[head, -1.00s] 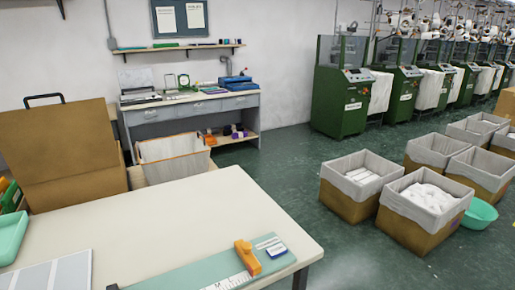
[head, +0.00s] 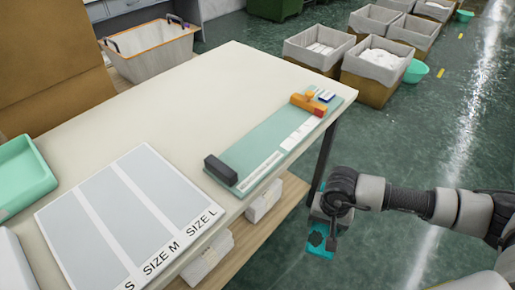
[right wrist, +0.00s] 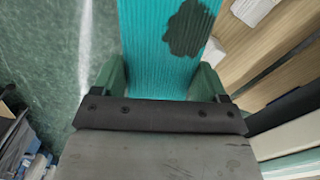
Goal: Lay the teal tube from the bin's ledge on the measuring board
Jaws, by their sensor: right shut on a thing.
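My right gripper (head: 325,222) is shut on the teal tube (head: 321,240), off the front right side of the table and over the floor. In the right wrist view, the teal tube (right wrist: 160,45) is ribbed knit with a dark patch, held between the green fingers of the gripper (right wrist: 165,80). The measuring board (head: 262,150) is a pale green strip on the table's right part, with a scale along its near edge. A dark block (head: 220,169) stands at its left end and an orange slider (head: 308,104) near its right end. My left gripper is not in view.
The cream table (head: 160,105) has clear room behind the board. A size sheet (head: 125,215) and a mint tray (head: 22,175) lie to the left. A wooden shelf (head: 285,200) holding white bundles is under the table. Lined bins (head: 320,45) stand on the floor behind.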

